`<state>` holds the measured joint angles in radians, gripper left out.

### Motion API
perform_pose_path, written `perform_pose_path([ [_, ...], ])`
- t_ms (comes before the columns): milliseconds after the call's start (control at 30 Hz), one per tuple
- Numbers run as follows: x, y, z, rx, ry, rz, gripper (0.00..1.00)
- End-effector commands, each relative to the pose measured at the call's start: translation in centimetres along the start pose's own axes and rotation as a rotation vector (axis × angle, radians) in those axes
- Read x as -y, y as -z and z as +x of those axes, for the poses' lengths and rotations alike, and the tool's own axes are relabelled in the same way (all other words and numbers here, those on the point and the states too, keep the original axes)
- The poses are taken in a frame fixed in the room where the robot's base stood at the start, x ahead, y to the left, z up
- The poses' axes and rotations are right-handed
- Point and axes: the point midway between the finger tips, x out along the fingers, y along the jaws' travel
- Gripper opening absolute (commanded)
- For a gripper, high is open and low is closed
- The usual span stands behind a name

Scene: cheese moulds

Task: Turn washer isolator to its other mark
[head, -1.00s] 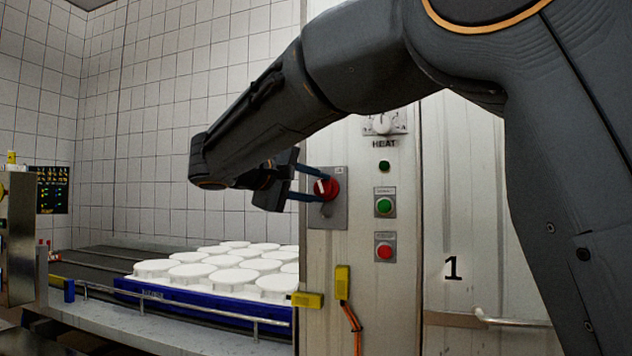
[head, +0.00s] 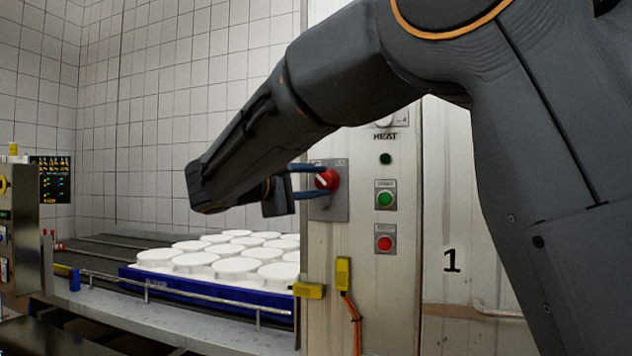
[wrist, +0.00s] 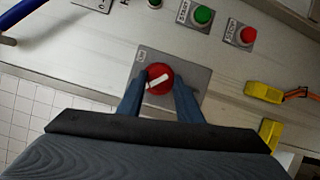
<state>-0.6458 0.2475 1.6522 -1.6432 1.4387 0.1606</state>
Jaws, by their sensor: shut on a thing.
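The washer isolator (head: 328,180) is a red rotary knob with a white pointer bar on a grey plate (head: 342,208), fixed to the pale cabinet front. In the head view its pointer slants up to the left. In the wrist view the red knob (wrist: 159,77) sits between my two blue fingers, its white bar slanting. My gripper (head: 318,181) reaches in from the left and is shut on the knob, one finger above and one below. The fingertips partly cover the knob's edges and some of the plate's marks, which are too small to read.
Right of the isolator are a green button (head: 385,198), a red button (head: 384,243) and a small green lamp (head: 386,158). Yellow connectors (head: 309,290) sit below. A blue tray (head: 215,305) of white moulds stands on the conveyor at lower left.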

Motion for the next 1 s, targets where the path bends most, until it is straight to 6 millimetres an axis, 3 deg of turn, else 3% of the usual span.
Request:
perform_pose_path([
  [233, 0.1, 0.1, 0.0, -0.001, 0.001, -0.002, 0.1],
  [267, 0.1, 0.1, 0.0, -0.001, 0.001, -0.002, 0.36],
  [367, 0.1, 0.1, 0.0, -0.001, 0.001, -0.002, 0.51],
  [733, 0.0, 0.1, -0.5, -0.001, 0.0, 0.0, 0.51],
  [1000, 0.0, 0.1, -4.7, -0.004, 0.0, 0.0, 0.51],
])
